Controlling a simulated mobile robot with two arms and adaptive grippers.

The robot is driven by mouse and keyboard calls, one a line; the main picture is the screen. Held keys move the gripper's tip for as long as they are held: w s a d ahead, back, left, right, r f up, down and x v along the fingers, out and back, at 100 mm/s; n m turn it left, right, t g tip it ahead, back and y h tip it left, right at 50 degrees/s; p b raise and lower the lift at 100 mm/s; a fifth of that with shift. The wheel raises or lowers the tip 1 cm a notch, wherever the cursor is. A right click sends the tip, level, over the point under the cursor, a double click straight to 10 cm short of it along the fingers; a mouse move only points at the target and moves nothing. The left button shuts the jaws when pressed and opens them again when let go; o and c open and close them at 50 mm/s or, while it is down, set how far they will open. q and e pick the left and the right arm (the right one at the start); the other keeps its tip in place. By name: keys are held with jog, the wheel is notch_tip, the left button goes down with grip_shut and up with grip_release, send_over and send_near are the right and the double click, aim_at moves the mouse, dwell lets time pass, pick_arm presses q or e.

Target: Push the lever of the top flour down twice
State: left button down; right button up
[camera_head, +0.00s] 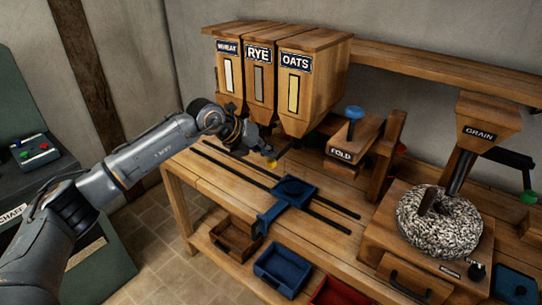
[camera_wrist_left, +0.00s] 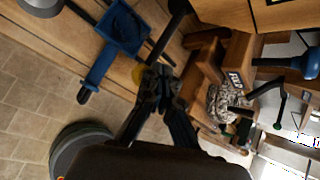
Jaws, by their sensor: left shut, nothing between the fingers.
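Three wooden hoppers stand at the back of the bench, labelled WHEAT (camera_head: 228,75), RYE (camera_head: 258,82) and OATS (camera_head: 300,90), each with a coloured window strip. My gripper hides most of the outlets and any other levers there. My right gripper is out of view.
A blue tray (camera_head: 311,190) with a handle sits on dark rails in front. A FOLD press (camera_head: 349,135) with a blue knob and a grain mill (camera_head: 440,195) stand to the right. Coloured bins (camera_head: 282,268) fill the lower shelf. Floor at left is partly clear.

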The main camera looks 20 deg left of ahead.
aim_at(268, 161)
pick_arm(q)
jog(key=shift+f+b, duration=1.2)
jog(key=shift+f, duration=0.6)
dwell(1.1)
dwell(0.5)
jog(key=shift+r+p, duration=1.7)
jog(key=shift+r, duration=1.35)
notch_tip(268, 161, up, 5)
jog(key=p, duration=0.2)
jog(key=shift+p, duration=0.4)
jog(key=shift+d, duration=0.1)
